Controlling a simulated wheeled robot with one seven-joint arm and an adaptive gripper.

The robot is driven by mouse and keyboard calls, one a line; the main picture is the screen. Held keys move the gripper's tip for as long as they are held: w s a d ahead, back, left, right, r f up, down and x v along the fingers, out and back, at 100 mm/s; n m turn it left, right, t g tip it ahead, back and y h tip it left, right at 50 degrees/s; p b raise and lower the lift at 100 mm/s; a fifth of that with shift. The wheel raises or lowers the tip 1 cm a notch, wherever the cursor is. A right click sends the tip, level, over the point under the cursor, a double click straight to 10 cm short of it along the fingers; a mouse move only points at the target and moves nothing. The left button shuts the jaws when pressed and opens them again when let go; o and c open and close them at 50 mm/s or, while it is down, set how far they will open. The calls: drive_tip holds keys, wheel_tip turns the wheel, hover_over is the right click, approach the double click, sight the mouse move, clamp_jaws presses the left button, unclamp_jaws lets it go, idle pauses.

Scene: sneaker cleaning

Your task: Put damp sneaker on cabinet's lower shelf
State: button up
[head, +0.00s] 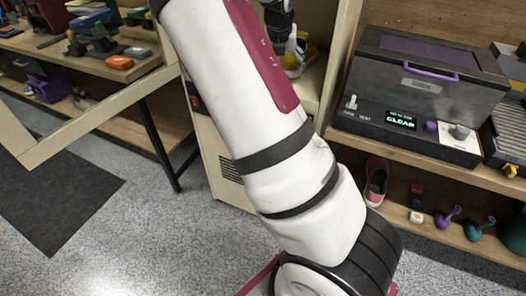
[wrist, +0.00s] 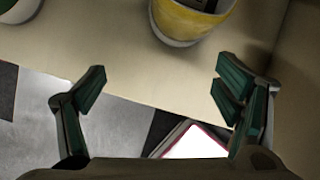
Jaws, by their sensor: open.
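A yellow shoe-like thing with a pale sole (wrist: 188,28) stands on a beige shelf (wrist: 110,50) at the top of the wrist view; its upper part is cut off. In the head view a yellow and white thing (head: 297,62), probably the same one, sits inside the open cabinet (head: 225,135), partly behind my arm. My gripper (wrist: 160,80) is open, with nothing between its fingers. The yellow thing lies beyond the fingertips, apart from them. I cannot tell whether it is damp. The cabinet's lower shelf is mostly hidden by my arm in the head view.
A green and white thing (wrist: 18,10) is cut off at the wrist view's corner. A pink sneaker (head: 376,182) lies below. The floor at left is clear.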

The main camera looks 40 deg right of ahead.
drive_tip(key=s+a+r+n+y, duration=0.2)
drive_tip(key=s+a+n, duration=0.2)
drive_tip(key=a+n, duration=0.4)
drive_tip(key=s+a+r+n+y, duration=0.2)
drive_tip(key=s+a+n+y, duration=0.1)
drive_tip(key=a+n, duration=0.55)
drive_tip(key=s+a+r+n+y, duration=0.2)
drive_tip(key=s+a+r+n, duration=0.3)
drive_tip(key=a, duration=0.6)
drive_tip(key=s+a+n+h, duration=0.1)
drive_tip(key=s+a+n, duration=0.3)
drive_tip(key=s+n, duration=0.5)
drive_tip(key=s+a+n+h, duration=0.2)
drive_tip(key=s+a+n, duration=0.2)
drive_tip(key=s+n, duration=0.6)
drive_tip(key=n, duration=0.5)
drive_tip(key=shift+a+f+g, duration=0.2)
drive_tip(key=shift+a+g, duration=0.15)
drive_tip(key=shift+g, duration=0.05)
drive_tip(key=shift+s, duration=0.1)
